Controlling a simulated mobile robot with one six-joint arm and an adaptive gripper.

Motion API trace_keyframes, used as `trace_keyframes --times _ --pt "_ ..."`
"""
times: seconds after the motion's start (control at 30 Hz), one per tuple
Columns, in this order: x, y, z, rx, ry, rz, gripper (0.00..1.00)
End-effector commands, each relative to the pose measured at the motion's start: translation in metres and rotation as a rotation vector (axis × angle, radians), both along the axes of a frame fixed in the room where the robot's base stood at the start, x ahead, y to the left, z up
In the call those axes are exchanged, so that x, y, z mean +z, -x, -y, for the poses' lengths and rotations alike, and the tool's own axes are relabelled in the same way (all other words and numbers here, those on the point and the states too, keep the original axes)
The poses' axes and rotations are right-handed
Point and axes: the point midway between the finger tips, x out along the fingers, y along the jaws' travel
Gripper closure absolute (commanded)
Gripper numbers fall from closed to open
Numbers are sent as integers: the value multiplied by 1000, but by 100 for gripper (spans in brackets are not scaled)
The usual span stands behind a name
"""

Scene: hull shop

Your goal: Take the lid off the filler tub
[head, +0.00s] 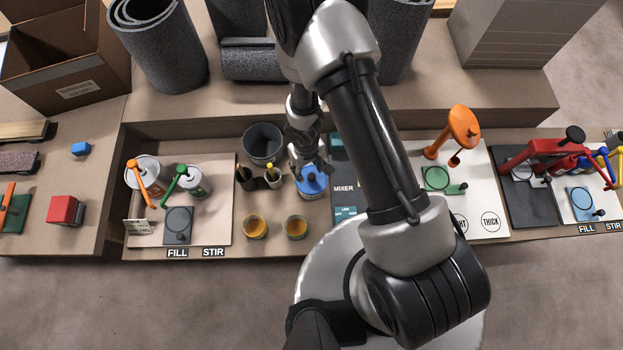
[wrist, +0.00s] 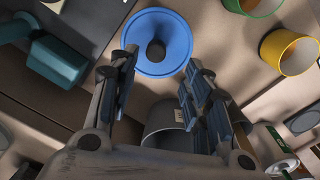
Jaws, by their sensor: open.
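The filler tub (head: 311,194) stands in the middle of the bench in the head view. Its round blue lid (head: 314,184) is on it. In the wrist view the lid (wrist: 175,22) shows as a blue disc with a dark round knob (wrist: 155,50) at its centre. The lid hides the tub's body there. My gripper (head: 309,168) is over the lid's far side in the head view. In the wrist view my gripper (wrist: 159,61) is open and empty, with one finger on each side of the knob's line. I cannot tell its exact height above the lid.
A grey bucket (head: 262,140) and two small cups with tools are close on the left. The mixer (head: 345,185) is close on the right.

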Motion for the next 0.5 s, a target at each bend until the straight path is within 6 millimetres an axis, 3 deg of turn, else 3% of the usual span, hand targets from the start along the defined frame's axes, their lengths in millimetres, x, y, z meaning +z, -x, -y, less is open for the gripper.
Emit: trace_keyframes --times 0.5 --pt "-50 3 10 0 0 0 55"
